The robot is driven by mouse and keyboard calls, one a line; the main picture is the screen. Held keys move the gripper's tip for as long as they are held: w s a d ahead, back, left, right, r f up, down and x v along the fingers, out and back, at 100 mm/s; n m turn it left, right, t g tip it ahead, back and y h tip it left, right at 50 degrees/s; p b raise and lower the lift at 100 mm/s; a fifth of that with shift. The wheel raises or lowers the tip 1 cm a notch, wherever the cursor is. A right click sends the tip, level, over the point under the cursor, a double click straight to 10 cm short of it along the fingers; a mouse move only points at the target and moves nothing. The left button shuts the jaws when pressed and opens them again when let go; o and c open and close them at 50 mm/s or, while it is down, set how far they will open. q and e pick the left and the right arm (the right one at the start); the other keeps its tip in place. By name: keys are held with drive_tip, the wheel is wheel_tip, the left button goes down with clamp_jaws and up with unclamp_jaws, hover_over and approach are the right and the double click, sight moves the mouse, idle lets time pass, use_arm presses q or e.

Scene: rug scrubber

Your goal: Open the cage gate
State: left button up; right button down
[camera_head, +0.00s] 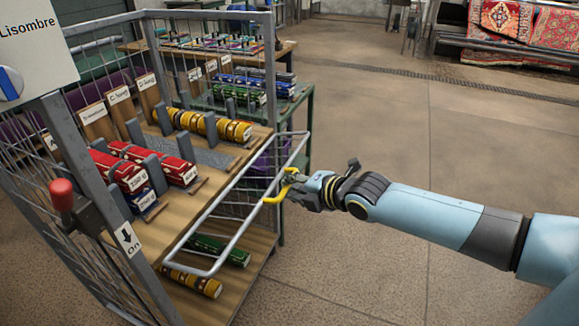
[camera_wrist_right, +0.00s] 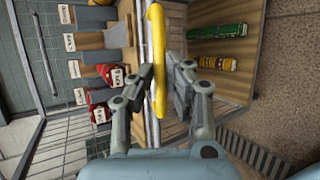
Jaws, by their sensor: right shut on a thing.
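The cage gate (camera_head: 238,240) is a grey tubular frame across the open front of the wire roll cage (camera_head: 150,90), between its two posts. A curved yellow handle (camera_head: 270,199) sits at the gate's right part. My right gripper (camera_head: 292,186) is shut on this handle. In the right wrist view the handle (camera_wrist_right: 157,60) runs between the two fingers (camera_wrist_right: 163,88), beside the gate's pale bars. A red knob (camera_head: 62,190) is on the cage's near left post, above an arrow label reading "On" (camera_head: 127,240). My left gripper is not in view.
Rolled rugs in red (camera_head: 120,168) and yellow (camera_head: 210,124) lie between dividers on the upper shelf. More rolls lie on the lower shelf (camera_head: 235,285). A green-framed table (camera_head: 300,100) stands close behind the cage. The floor (camera_head: 400,130) to the right is clear.

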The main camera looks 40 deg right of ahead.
drive_tip(key=shift+f, duration=0.3)
drive_tip(key=c, duration=1.3)
unclamp_jaws()
drive_tip(key=shift+c, duration=0.2)
drive_tip(key=v, duration=1.2)
drive_tip(key=shift+r, duration=0.1)
